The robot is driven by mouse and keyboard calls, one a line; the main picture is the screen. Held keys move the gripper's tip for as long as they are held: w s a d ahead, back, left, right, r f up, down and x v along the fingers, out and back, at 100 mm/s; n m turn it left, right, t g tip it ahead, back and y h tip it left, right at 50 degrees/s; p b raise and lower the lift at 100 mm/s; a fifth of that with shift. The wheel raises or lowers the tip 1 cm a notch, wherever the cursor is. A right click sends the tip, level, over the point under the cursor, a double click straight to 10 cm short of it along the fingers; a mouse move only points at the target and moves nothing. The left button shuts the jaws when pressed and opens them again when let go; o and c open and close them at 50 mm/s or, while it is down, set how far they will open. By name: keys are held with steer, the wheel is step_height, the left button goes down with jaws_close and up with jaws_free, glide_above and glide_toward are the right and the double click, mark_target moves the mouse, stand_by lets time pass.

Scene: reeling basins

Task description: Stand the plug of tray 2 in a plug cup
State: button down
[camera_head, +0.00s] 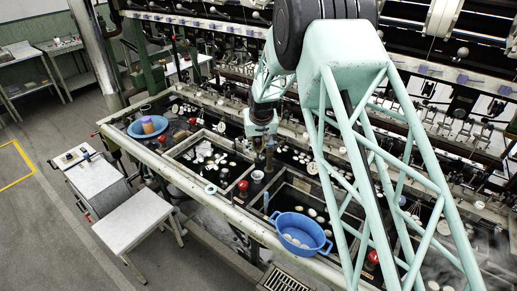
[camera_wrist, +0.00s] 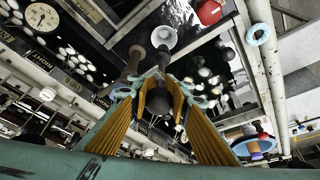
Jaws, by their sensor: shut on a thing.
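My gripper (camera_wrist: 160,90) is shut on a dark, rounded thing, probably the plug (camera_wrist: 158,101), held between its yellow-ribbed fingers. Its lower end is hard to make out. A pale round cup (camera_wrist: 164,38) lies just beyond the fingertips in the wrist view; I cannot tell whether the plug touches it. In the head view my gripper (camera_head: 268,150) hangs over the divider between two basins, and a small pale cup (camera_head: 257,176) stands just below and left of it. The plug is too small to make out there.
A red knob (camera_head: 242,185) is close to the cup, and also shows in the wrist view (camera_wrist: 209,12). A blue colander (camera_head: 301,233) stands at the front rim. Left are a blue basin (camera_head: 148,126) and a dark basin with white cocoons (camera_head: 205,154).

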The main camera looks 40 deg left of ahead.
mark_target(258, 160)
steer(key=shift+f, duration=0.2)
steer(key=shift+f, duration=1.65)
steer(key=shift+f+b, duration=1.6)
steer(key=shift+f, duration=0.85)
steer(key=shift+f, duration=0.1)
steer(key=c, duration=2.3)
jaws_free()
steer(key=shift+v, duration=6)
